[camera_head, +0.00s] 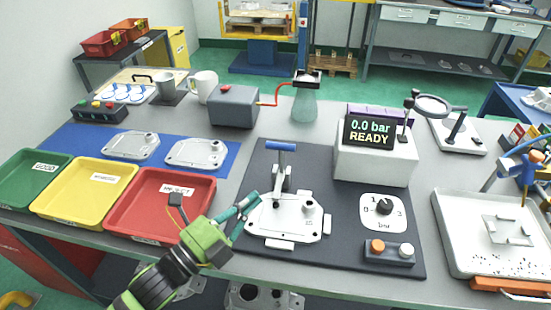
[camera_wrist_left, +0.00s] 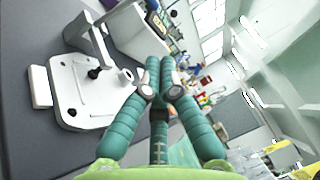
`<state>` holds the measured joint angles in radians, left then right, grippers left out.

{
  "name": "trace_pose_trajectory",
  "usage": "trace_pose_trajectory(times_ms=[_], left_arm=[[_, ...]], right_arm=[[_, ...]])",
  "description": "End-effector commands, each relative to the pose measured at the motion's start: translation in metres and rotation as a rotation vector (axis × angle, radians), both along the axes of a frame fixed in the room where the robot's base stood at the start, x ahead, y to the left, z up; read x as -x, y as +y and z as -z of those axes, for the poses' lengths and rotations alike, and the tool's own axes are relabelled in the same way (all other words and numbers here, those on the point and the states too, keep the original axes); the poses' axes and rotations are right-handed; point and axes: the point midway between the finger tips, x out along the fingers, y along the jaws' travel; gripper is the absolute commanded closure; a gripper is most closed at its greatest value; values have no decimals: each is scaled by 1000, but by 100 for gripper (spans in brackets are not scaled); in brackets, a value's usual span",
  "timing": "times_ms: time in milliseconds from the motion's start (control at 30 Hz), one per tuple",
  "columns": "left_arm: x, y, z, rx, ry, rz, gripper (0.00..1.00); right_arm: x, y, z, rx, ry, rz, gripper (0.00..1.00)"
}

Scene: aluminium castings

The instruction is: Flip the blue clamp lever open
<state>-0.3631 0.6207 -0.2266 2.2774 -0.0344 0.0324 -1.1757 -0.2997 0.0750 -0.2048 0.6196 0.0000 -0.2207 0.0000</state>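The blue clamp lever (camera_head: 281,146) is a bar on top of a grey clamp arm (camera_head: 281,178), which rises from the far side of a pale casting fixture (camera_head: 285,222). The lever points up and away in the head view. My left gripper (camera_head: 254,199), with teal fingers on a green body, is at the casting's left edge, below and left of the lever and apart from it. Its fingertips are together in the left wrist view (camera_wrist_left: 160,62), with nothing seen between them. That view shows the casting (camera_wrist_left: 80,85) at left; the blue lever is not discernible there. My right gripper is out of view.
A dark mat (camera_head: 348,245) carries the fixture, a display box (camera_head: 375,162) reading "0.0 bar READY", a dial (camera_head: 383,209) and a button box (camera_head: 388,252). A red tray (camera_head: 203,188) lies left of the gripper. Bare mat surrounds the lever.

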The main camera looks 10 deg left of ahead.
Motion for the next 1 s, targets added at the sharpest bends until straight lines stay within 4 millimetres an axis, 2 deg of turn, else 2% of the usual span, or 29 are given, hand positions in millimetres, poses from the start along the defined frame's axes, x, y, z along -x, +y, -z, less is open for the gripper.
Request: trace_pose_trajectory(times_ms=[100,400,600,733,1000], left_arm=[[-19,-11,-8,2,-3,-1,100],[-66,-42,-17,2,-2,1,100],[-92,-34,-20,-2,0,1,100],[-100,-31,-21,-1,1,0,100],[-101,-31,-20,0,1,0,100]], right_arm=[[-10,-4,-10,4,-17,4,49],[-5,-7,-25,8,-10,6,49],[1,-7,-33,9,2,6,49],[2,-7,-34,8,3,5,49],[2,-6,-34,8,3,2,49]])
